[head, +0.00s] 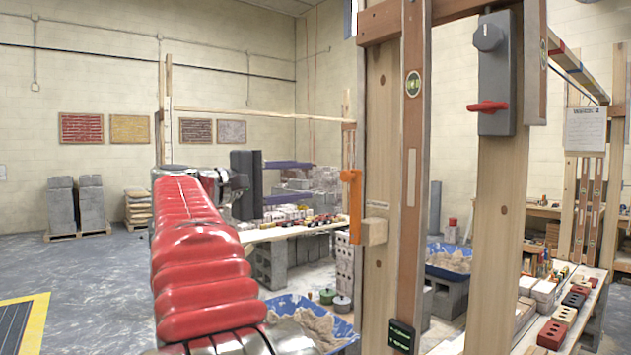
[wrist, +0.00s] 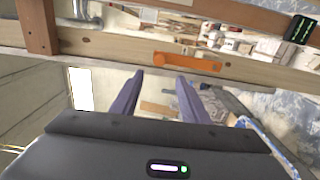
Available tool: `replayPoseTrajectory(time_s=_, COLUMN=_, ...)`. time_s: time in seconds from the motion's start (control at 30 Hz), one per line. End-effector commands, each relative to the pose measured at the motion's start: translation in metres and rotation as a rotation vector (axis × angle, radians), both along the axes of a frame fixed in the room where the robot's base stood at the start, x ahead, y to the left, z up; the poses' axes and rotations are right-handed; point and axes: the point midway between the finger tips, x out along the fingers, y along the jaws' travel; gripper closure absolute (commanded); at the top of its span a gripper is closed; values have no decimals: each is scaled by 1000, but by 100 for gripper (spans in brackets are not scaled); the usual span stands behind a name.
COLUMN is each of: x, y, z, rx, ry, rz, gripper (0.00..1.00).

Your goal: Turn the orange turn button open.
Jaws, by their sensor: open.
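The orange turn button (head: 351,205) stands upright in the head view, beside a small wooden block (head: 375,232) on the left side of a wooden post (head: 381,140). In the wrist view the orange turn button (wrist: 187,62) lies lengthwise along the post, which runs across the picture. My gripper (head: 313,181) is open and empty, left of the button in the head view, its purple fingers pointing towards it. In the wrist view my gripper (wrist: 160,75) has its fingertips just below the button in the picture, with a gap visible. No contact shows.
A grey box (head: 497,75) with a red lever (head: 488,106) hangs on another post at the right. A dark box with green marks (head: 402,337) sits low on the post. Behind are a bench with bricks, grey blocks and a blue tub (head: 310,322).

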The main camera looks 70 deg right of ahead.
Motion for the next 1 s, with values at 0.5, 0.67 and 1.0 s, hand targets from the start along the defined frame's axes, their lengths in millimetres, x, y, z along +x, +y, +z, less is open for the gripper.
replayPoseTrajectory(time_s=0.5, x=15, y=30, z=0, rx=0, ry=0, rz=0, gripper=59)
replayPoseTrajectory(time_s=0.67, x=15, y=30, z=0, rx=0, ry=0, rz=0, gripper=59)
replayPoseTrajectory(time_s=1.0, x=15, y=29, z=0, rx=0, ry=-1, rz=0, gripper=59)
